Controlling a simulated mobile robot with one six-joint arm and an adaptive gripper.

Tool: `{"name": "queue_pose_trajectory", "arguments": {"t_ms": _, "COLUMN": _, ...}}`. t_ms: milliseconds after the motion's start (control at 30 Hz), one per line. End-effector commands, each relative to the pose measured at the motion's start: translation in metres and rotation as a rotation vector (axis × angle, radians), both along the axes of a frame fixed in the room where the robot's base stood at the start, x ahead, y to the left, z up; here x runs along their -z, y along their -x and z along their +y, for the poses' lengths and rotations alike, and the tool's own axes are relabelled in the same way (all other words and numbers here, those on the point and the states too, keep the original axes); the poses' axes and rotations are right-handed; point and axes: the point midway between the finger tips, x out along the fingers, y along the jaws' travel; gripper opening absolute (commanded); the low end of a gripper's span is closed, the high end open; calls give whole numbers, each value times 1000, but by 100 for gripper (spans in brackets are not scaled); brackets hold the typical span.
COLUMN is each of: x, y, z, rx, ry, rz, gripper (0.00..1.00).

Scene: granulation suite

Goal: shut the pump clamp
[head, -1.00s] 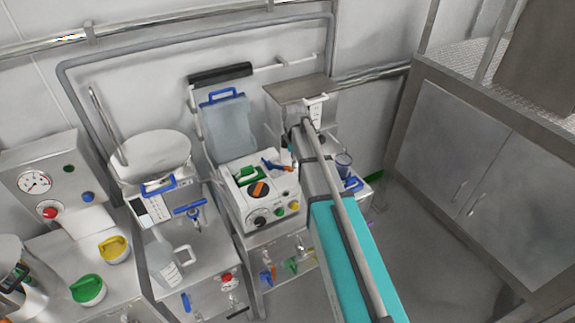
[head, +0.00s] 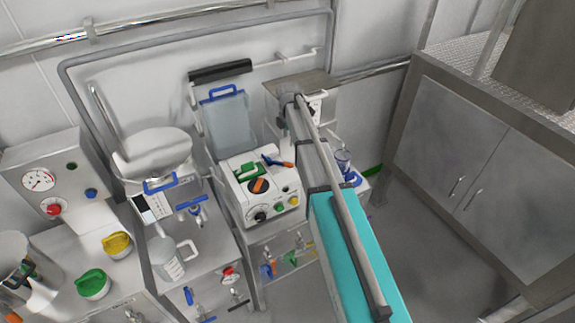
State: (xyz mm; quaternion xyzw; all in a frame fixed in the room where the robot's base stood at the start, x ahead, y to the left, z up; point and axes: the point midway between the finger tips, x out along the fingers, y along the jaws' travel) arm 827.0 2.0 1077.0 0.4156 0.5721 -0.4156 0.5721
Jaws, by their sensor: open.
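My gripper is hidden at the arm's far end.
A bag with a blue handle (head: 224,118) hangs behind the pump. Left are a white-topped vessel (head: 152,152), a jug (head: 170,262) and a gauge panel (head: 45,185). Small valves (head: 268,268) sit below the pump. A steel cabinet (head: 480,160) stands right, with bare floor before it.

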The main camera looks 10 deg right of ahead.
Motion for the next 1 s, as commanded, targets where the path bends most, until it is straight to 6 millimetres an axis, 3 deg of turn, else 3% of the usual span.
{"name": "queue_pose_trajectory", "arguments": {"t_ms": 1000, "x": 67, "y": 0, "z": 1, "rx": -1, "ry": 0, "rz": 0, "gripper": 66}}
